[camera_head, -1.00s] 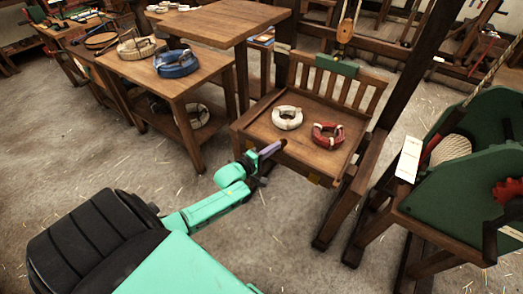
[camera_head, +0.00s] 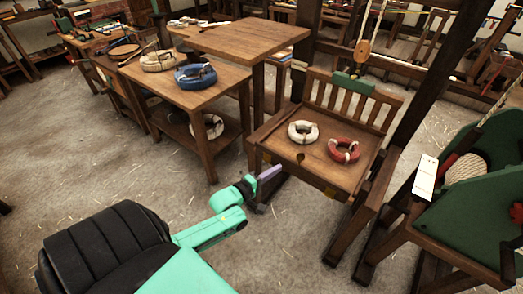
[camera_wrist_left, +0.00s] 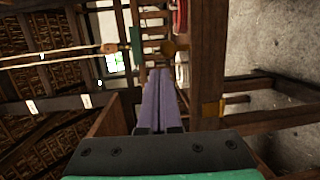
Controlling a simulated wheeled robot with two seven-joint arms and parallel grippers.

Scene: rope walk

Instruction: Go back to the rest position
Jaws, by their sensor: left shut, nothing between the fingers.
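My left gripper (camera_head: 268,181) is on a green arm that comes in from the lower left in the head view. It is in front of and below the front edge of a wooden bench seat (camera_head: 315,164), over the floor, and looks apart from it. In the left wrist view its two purple fingers (camera_wrist_left: 161,92) lie together, with nothing seen between them. A white rope coil (camera_head: 302,132) and a red rope coil (camera_head: 344,150) lie on the seat. My right gripper is in neither view.
A wooden table (camera_head: 215,92) at the left holds a blue coil (camera_head: 195,76) and a cream coil (camera_head: 158,61). A taller table (camera_head: 243,40) stands behind. A green-sided rope machine (camera_head: 475,225) stands at the right. The floor (camera_head: 150,185) at left is open.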

